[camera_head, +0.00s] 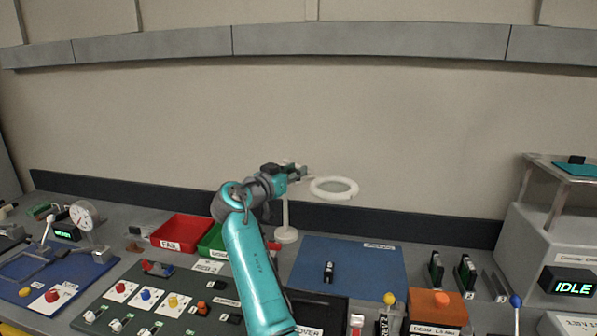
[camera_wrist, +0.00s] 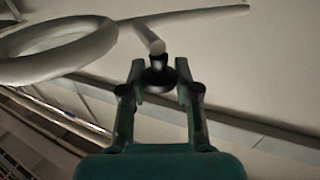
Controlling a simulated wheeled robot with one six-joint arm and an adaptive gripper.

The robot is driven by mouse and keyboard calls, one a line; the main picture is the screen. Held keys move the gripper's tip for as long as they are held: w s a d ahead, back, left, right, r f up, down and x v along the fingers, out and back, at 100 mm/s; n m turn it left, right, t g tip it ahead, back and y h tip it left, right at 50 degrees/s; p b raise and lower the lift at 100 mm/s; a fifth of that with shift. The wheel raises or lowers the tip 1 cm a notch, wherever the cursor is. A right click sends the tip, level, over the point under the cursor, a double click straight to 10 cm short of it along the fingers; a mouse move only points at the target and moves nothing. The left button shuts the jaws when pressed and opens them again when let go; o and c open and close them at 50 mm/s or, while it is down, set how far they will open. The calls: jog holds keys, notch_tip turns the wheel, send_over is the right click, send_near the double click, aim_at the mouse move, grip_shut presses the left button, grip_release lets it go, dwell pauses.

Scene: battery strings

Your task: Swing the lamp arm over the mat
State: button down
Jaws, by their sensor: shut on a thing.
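The white lamp has a post (camera_head: 285,213) on a round base just left of the blue mat (camera_head: 365,260). Its ring head (camera_head: 334,188) hangs level, high up and right of the post; in the picture it shows above the mat's back edge. In the wrist view the ring (camera_wrist: 55,50) is at the left and the lamp arm (camera_wrist: 195,14) crosses the top. My gripper (camera_head: 301,173) is up beside the lamp's top, its jaws (camera_wrist: 159,72) shut on a dark knob with a pale peg (camera_wrist: 152,40). My gripper hides part of the lamp arm in the head view.
A small black cylinder (camera_head: 329,271) stands on the mat. Red (camera_head: 181,234) and green (camera_head: 211,242) bins are left of the lamp. An orange-topped box (camera_head: 437,306) and black modules (camera_head: 465,272) are to the right.

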dwell(0.3)
jog(key=c, duration=0.9)
grip_release()
jog(key=shift+o, duration=0.2)
jog(key=shift+a, duration=0.1)
jog(key=v, duration=1.2)
